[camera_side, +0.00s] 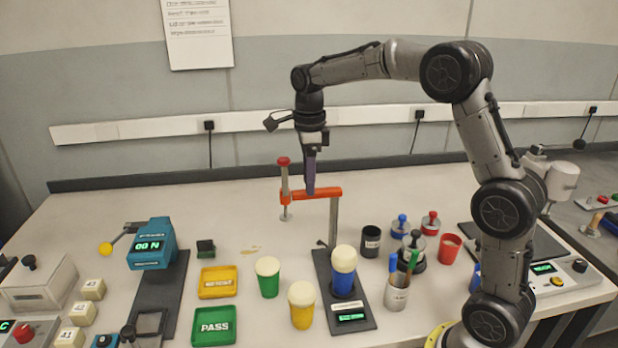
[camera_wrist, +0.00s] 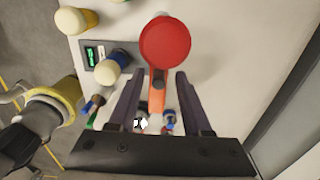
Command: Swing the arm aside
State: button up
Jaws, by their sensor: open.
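An orange swing arm (camera_side: 326,192) juts left from a grey post (camera_side: 333,222) on a dark base with a green display (camera_side: 352,317). At its free end is a vertical rod with a red knob (camera_side: 283,161). A blue cup with a cream ball-like top (camera_side: 344,262) stands on the base. My gripper (camera_side: 311,190) points down at the orange arm, between knob and post. In the wrist view my gripper (camera_wrist: 160,76) is open, with the orange arm (camera_wrist: 157,98) between its fingers and the red knob (camera_wrist: 165,42) just beyond. I cannot tell whether the fingers touch the arm.
Green (camera_side: 269,277) and yellow (camera_side: 302,304) cups with cream tops stand left of the base. A pen cup (camera_side: 396,292), black cup (camera_side: 371,241) and red cup (camera_side: 450,249) stand right. Yellow (camera_side: 218,281) and green PASS (camera_side: 214,325) trays lie left. The back-left table is clear.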

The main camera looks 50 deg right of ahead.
notch_tip(320, 180, up, 14)
dwell(0.6)
jog(key=shift+f, duration=0.1)
